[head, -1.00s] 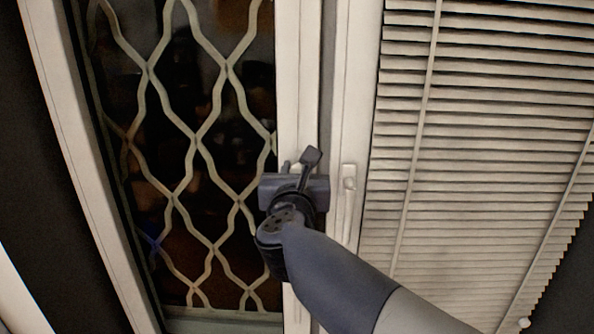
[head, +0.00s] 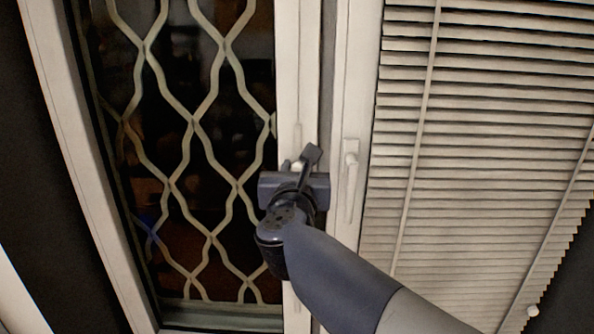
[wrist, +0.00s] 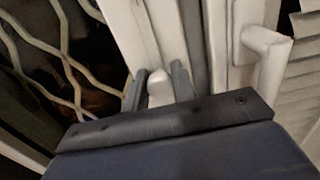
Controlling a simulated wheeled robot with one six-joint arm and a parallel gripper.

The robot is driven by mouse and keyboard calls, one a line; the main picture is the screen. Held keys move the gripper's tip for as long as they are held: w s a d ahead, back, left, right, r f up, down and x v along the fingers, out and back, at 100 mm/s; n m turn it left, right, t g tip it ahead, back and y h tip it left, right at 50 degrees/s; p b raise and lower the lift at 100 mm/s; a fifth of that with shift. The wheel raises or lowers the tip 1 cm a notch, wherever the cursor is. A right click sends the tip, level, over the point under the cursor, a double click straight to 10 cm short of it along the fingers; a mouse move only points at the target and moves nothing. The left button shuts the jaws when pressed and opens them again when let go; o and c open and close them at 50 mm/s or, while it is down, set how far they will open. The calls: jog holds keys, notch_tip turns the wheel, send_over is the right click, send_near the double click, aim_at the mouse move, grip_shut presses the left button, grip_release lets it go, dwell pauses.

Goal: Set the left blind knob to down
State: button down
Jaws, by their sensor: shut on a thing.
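A small white knob (head: 298,166) stands out from the white frame post beside the left pane. My gripper (head: 295,176) is shut on it. In the wrist view, the knob (wrist: 157,78) shows as a pale rounded tip between the two dark fingers of my gripper (wrist: 159,86). A narrow slot-like line (head: 297,135) runs up the post above the knob. My gripper's dark body hides the post just below it.
A white window handle (head: 350,165) is on the post to the right, close to my gripper, and also in the wrist view (wrist: 267,55). A lattice grille (head: 191,122) fills the left pane.

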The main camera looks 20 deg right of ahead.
aim_at(298, 304)
notch_tip(298, 304, down, 40)
jog(key=b, duration=3.9)
jog(key=shift+r+b, duration=0.1)
jog(key=shift+b, duration=0.25)
jog(key=c, duration=1.4)
grip_release()
jog(key=shift+o, duration=0.8)
jog(key=shift+s, duration=0.1)
